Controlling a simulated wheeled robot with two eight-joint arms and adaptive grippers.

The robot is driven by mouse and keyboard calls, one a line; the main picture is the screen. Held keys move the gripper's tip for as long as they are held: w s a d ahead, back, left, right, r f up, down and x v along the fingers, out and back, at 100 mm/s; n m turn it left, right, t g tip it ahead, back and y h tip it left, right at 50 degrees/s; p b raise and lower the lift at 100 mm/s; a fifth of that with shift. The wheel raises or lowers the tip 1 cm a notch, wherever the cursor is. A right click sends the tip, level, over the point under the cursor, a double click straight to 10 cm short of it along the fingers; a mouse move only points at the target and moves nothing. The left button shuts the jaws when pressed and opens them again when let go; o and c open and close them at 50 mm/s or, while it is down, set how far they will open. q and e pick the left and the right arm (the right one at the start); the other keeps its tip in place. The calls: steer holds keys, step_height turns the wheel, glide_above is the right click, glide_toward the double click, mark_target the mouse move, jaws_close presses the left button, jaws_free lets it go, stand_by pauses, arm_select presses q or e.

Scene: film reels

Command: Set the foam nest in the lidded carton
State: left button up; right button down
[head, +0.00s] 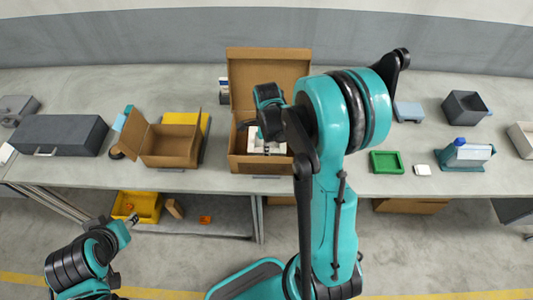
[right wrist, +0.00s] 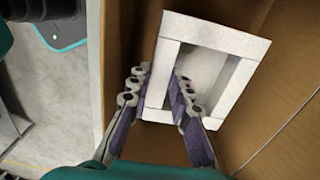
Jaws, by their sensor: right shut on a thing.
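The lidded carton (head: 269,69) stands on the table at the centre of the head view, its lid raised at the back. The white foam nest (head: 262,147) shows inside it, partly hidden by my right arm. In the right wrist view the nest (right wrist: 208,35) is a white frame with a recess, between the brown carton walls (right wrist: 120,50). My right gripper (right wrist: 162,82) is shut on the nest's left wall, one finger on each side. I cannot tell whether the nest touches the carton floor. My left gripper (head: 132,221) is low at the left, away from the carton; its jaws are too small to judge.
A second open cardboard box (head: 168,146) and a grey case (head: 60,135) stand to the left. A green tray (head: 387,162), a blue and white device (head: 466,153) and a dark grey box (head: 465,106) are to the right. A yellow bin (head: 143,205) sits below the table.

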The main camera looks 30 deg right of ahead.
step_height(320, 180, down, 3)
steer(key=shift+f+b, duration=0.2)
steer(key=shift+b, duration=0.2)
steer(key=shift+f, duration=0.15)
steer(key=c, duration=1.4)
jaws_free()
steer(key=shift+o, duration=0.2)
